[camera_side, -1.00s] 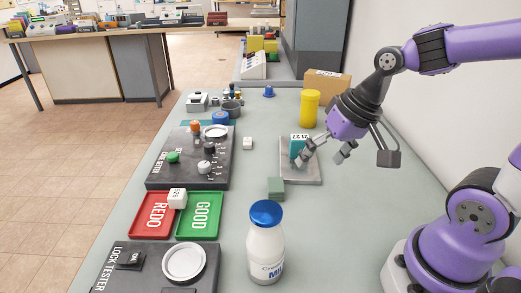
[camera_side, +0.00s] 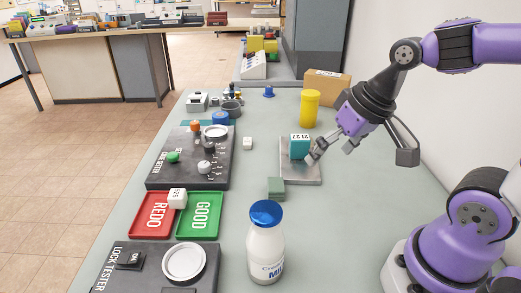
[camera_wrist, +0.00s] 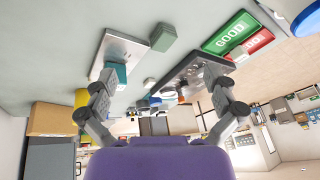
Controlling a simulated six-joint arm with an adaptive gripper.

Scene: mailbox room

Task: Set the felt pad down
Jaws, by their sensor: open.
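A small green pad-like block (camera_side: 276,187), which looks like the felt pad, lies on the grey-green table in front of a metal plate (camera_side: 300,175). It also shows in the wrist view (camera_wrist: 164,38). A teal block with a number label (camera_side: 299,149) stands on the metal plate. My gripper (camera_side: 333,151) is open and empty, just right of the teal block and above the plate's right side. In the wrist view its fingers (camera_wrist: 160,90) are spread wide, with the left fingertip near the teal block (camera_wrist: 116,74). Whether that finger touches the block is unclear.
A milk bottle (camera_side: 266,242) stands at the front. Left are the red REDO tray (camera_side: 152,215), green GOOD tray (camera_side: 199,218) and dark tester panels (camera_side: 180,175). A yellow cylinder (camera_side: 310,108) and cardboard box (camera_side: 330,86) stand behind. The table right of the bottle is clear.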

